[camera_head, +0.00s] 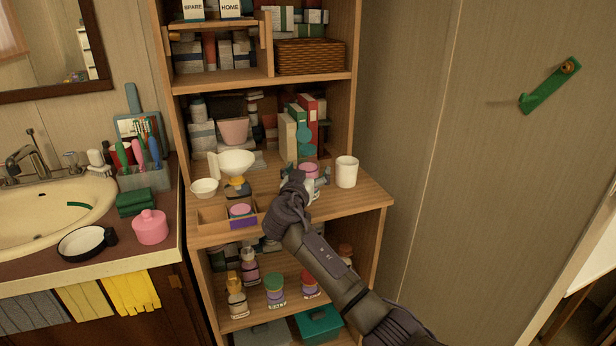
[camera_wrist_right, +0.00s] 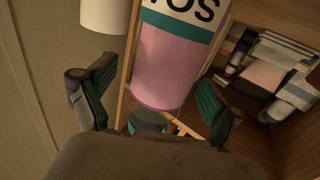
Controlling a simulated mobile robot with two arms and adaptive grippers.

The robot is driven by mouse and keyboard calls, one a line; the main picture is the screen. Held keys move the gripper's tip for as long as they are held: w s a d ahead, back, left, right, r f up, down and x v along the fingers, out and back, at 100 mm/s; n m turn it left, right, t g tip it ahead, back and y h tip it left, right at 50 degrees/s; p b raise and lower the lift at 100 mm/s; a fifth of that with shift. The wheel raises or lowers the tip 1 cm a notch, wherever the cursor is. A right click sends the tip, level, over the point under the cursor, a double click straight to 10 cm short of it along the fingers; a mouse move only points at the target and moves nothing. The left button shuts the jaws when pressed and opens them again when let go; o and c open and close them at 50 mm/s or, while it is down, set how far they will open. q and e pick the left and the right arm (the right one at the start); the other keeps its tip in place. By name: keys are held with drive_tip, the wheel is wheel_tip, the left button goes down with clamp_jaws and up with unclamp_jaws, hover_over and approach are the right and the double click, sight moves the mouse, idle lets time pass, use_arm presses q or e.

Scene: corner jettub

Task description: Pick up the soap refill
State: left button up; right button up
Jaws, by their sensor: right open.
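The soap refill (camera_wrist_right: 170,65) is a pink container with a teal band and a white label. My right gripper (camera_wrist_right: 155,90) is open, with one green-padded finger on each side of the refill in the right wrist view. I cannot tell whether either finger touches it. My left gripper is out of view.
A white cup (camera_head: 346,171) stands close to the right of my gripper on the wooden shelf (camera_head: 362,203). A white funnel (camera_head: 235,163), a small bowl (camera_head: 204,187) and an open box (camera_head: 212,217) are to the left. Books (camera_head: 308,118) stand behind. Bottles fill the shelf below.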

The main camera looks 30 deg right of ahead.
drive_tip(key=c, duration=1.5)
drive_tip(key=shift+r, duration=0.1)
